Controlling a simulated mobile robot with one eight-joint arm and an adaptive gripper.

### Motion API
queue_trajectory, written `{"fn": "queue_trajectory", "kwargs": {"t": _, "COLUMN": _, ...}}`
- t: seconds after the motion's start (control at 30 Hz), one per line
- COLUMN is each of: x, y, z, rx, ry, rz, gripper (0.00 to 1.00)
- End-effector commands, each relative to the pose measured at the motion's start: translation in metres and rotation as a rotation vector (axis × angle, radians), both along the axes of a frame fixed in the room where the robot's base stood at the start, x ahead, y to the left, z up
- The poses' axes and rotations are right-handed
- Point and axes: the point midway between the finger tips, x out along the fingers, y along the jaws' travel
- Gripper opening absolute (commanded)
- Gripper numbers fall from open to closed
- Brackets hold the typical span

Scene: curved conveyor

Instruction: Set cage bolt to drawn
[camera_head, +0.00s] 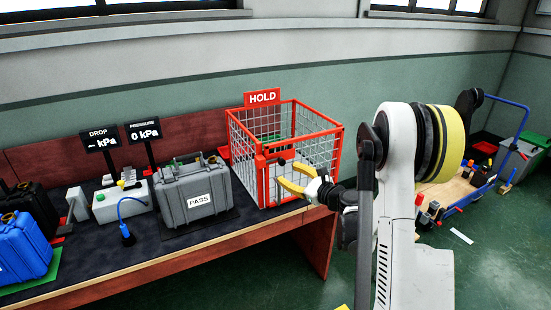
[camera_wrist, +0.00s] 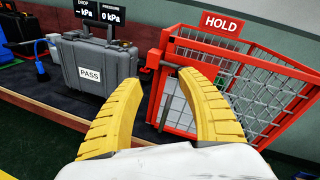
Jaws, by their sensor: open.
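The red wire-mesh cage (camera_head: 342,160) with a HOLD sign (camera_head: 262,97) stands at the right end of the bench. It also shows on the right in the wrist view (camera_wrist: 287,68). A small dark bar, which looks like the cage bolt (camera_wrist: 171,66), lies across the red front frame in the wrist view, just beyond my fingertips. In the head view the bolt is small and hard to make out. My gripper (camera_head: 284,176) is in front of the cage, its yellow fingers spread and empty. They also show in the wrist view (camera_wrist: 160,80), apart from the bolt.
A grey case labelled PASS (camera_head: 195,197) stands on the bench left of the cage. A blue case (camera_head: 22,250) and two gauge signs (camera_head: 100,138) are farther left. A loaded trolley (camera_head: 463,190) stands at the right. The floor before the bench shows free room.

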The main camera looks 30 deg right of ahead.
Motion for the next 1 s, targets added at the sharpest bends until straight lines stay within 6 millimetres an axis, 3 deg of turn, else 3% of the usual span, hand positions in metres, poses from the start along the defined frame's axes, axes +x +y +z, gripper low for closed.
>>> {"fn": "queue_trajectory", "kwargs": {"t": 0.03, "x": 0.0, "y": -0.016, "z": -0.005, "rx": 0.071, "ry": -0.017, "rz": -0.028, "gripper": 0.46}}
{"fn": "queue_trajectory", "kwargs": {"t": 0.1, "x": -0.002, "y": -0.03, "z": -0.012, "rx": 0.153, "ry": -0.037, "rz": -0.052, "gripper": 0.46}}
{"fn": "queue_trajectory", "kwargs": {"t": 0.23, "x": -0.003, "y": -0.043, "z": -0.018, "rx": 0.23, "ry": -0.057, "rz": -0.073, "gripper": 0.46}}
{"fn": "queue_trajectory", "kwargs": {"t": 0.37, "x": 0.008, "y": -0.042, "z": -0.02, "rx": 0.244, "ry": -0.06, "rz": -0.075, "gripper": 0.46}}
{"fn": "queue_trajectory", "kwargs": {"t": 0.8, "x": 0.088, "y": -0.03, "z": -0.02, "rx": 0.238, "ry": -0.059, "rz": -0.075, "gripper": 0.46}}
{"fn": "queue_trajectory", "kwargs": {"t": 1.0, "x": 0.102, "y": -0.028, "z": -0.019, "rx": 0.238, "ry": -0.059, "rz": -0.075, "gripper": 0.46}}
